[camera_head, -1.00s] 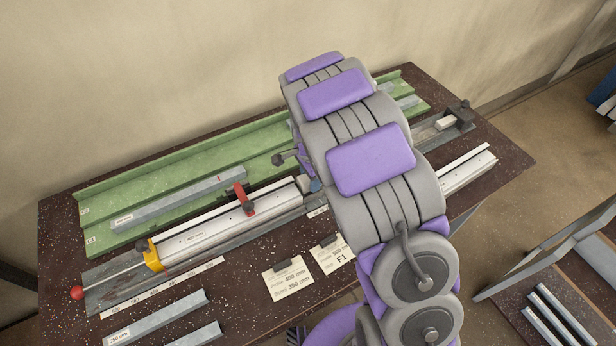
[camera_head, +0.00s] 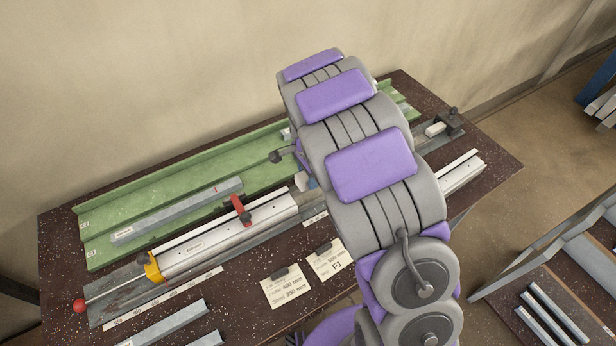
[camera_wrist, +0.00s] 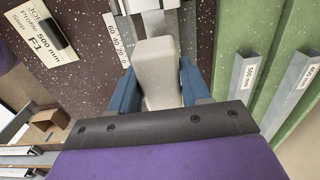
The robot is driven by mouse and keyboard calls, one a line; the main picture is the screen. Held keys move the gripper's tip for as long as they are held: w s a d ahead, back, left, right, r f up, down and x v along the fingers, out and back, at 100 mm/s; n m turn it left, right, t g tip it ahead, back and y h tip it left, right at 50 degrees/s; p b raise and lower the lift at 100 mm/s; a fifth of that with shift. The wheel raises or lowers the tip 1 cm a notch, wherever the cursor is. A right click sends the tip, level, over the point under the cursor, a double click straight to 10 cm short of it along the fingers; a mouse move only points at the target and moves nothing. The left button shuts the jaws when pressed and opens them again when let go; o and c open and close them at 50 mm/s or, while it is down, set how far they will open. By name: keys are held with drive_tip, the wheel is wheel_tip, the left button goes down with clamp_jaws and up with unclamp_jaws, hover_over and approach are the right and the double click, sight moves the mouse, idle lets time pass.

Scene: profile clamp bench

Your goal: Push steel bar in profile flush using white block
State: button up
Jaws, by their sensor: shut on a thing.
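My gripper (camera_wrist: 157,88) is shut on the white block (camera_wrist: 157,68), which sits between its blue fingers in the wrist view. In the head view my arm hides most of the gripper; a small bit of the block shows left of the arm, by the profile's right end. The pale aluminium profile (camera_head: 228,228) lies in the clamp rail, with a red clamp lever (camera_head: 240,210) across it and a yellow stop (camera_head: 153,267) at its left end. In the wrist view the block's far end is close to the profile's end. The steel bar inside the profile cannot be made out.
A green rack (camera_head: 110,216) behind the rail holds a grey steel bar (camera_head: 175,211). Cards (camera_head: 285,287) and loose bars (camera_head: 165,325) lie at the front of the dark bench. A dark end stop (camera_head: 452,120) with a pale block (camera_head: 434,129) stands at the right.

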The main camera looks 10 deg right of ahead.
drive_tip(key=shift+r+p, duration=1.15)
drive_tip(key=shift+r, duration=1.35)
drive_tip(key=shift+f, duration=0.1)
